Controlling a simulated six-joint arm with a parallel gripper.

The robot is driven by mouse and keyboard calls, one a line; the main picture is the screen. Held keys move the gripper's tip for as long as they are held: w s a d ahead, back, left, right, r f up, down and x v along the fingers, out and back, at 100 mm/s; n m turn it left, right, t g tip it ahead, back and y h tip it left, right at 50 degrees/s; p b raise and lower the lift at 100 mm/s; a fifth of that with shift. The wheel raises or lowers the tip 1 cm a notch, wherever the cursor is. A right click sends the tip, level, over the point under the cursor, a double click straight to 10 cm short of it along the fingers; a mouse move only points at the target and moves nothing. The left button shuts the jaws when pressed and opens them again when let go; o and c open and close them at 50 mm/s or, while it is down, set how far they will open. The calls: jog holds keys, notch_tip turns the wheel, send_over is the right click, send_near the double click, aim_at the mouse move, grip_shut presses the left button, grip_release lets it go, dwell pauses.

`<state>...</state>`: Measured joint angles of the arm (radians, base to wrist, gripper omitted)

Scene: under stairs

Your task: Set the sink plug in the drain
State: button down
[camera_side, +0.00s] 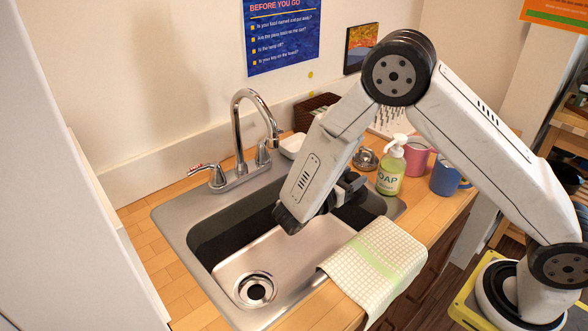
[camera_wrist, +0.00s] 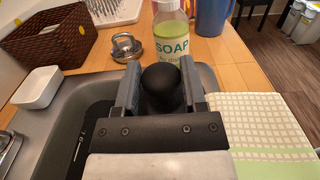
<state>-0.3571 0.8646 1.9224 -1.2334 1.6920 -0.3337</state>
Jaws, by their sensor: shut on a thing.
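My gripper (camera_side: 346,188) is over the right part of the sink, pointing toward the soap bottle. In the wrist view its two fingers (camera_wrist: 162,84) are shut on a black, round-topped thing, seemingly the sink plug (camera_wrist: 163,86). The lower part of the plug is hidden by the gripper, and in the side view I cannot tell it from the dark fingers. The drain (camera_side: 256,289) is a dark round hole with a metal rim in the near left floor of the steel sink (camera_side: 178,222). It lies uncovered, well to the left of my gripper.
A chrome faucet (camera_side: 240,130) arches behind the sink. A green soap bottle (camera_side: 391,170), pink mug (camera_side: 418,160), blue mug (camera_side: 446,174) and metal ringed piece (camera_side: 366,158) stand on the counter. A checked cloth (camera_side: 374,264) drapes over the front edge. A white dish (camera_side: 293,146) sits behind.

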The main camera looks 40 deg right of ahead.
aim_at(352, 177)
notch_tip(352, 177, up, 6)
jog(key=shift+r, duration=0.25)
jog(key=shift+s+r, duration=0.1)
jog(key=shift+r, duration=0.1)
jog(key=s+g, duration=0.1)
jog(key=s+f+m+g, duration=0.1)
jog(key=shift+d+f+m+g, duration=0.2)
jog(key=shift+m+g, duration=0.1)
jog(key=shift+g, duration=0.1)
jog(key=s+a+f+m+g+y, duration=0.6)
jog(key=s+a+m+g+y, duration=0.3)
jog(key=m+g+y, duration=0.45)
jog(key=w+a+m+y, duration=0.2)
jog(key=a+m+y, duration=0.7)
jog(key=y, duration=0.4)
jog(key=w+a+r+m+t+y, duration=0.2)
jog(key=w+r+m+t+y, duration=0.3)
jog(key=w+t, duration=0.3)
jog(key=w+a+r+m+t+y, duration=0.25)
jog(key=w+m+t+y, duration=0.25)
jog(key=w+m+t, duration=0.25)
notch_tip(352, 177, down, 19)
jog(key=shift+w+a+f+n+t, duration=0.2)
jog(key=shift+w+n+t, duration=0.1)
jog(key=shift+w+t, duration=0.1)
